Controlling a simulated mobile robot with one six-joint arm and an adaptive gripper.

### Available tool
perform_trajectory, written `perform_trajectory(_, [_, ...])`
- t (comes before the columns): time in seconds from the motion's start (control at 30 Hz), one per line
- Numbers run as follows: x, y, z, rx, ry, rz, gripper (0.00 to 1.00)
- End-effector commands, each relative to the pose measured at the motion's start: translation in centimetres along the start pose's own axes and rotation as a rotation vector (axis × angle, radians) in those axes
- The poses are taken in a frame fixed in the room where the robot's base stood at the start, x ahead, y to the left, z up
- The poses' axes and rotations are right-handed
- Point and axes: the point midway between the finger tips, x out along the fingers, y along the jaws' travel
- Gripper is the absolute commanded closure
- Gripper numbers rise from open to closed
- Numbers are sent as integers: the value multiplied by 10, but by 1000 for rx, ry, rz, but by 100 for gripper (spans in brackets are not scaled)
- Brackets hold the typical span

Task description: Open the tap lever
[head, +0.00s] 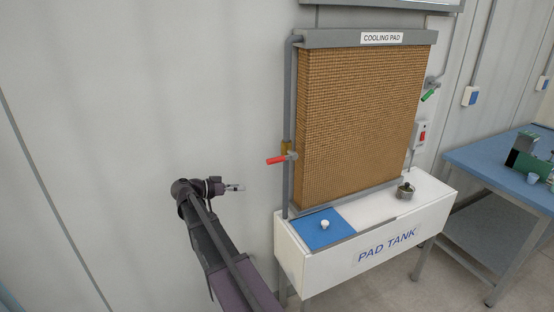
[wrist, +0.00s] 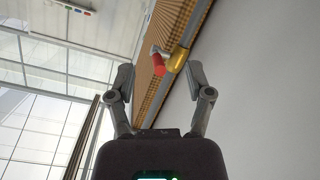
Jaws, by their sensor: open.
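A tap with a red lever (head: 275,160) sits on the grey upright pipe at the left edge of the cooling pad (head: 355,115). Its brass body (head: 286,147) shows just above the lever. In the wrist view the red lever (wrist: 158,65) and the brass body (wrist: 178,59) appear beyond the fingers, between them. My gripper (head: 236,187) is left of the tap and a little lower, apart from it. In the wrist view my gripper (wrist: 160,77) has its two fingers spread wide with nothing held between them.
The white pad tank (head: 330,262) stands below the pad, with a blue panel (head: 310,232), a white knob and a metal pot (head: 405,191) on top. A green lever (head: 430,95) is at right. A blue table (head: 505,165) stands far right. Bare wall lies behind my arm.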

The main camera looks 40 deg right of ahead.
Motion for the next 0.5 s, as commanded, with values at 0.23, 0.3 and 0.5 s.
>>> perform_trajectory(0.23, [8,-9,-54,196,186,95,33])
perform_trajectory(0.3, [9,-9,-60,221,212,105,33])
perform_trajectory(0.5, [9,-9,-64,243,234,113,33])
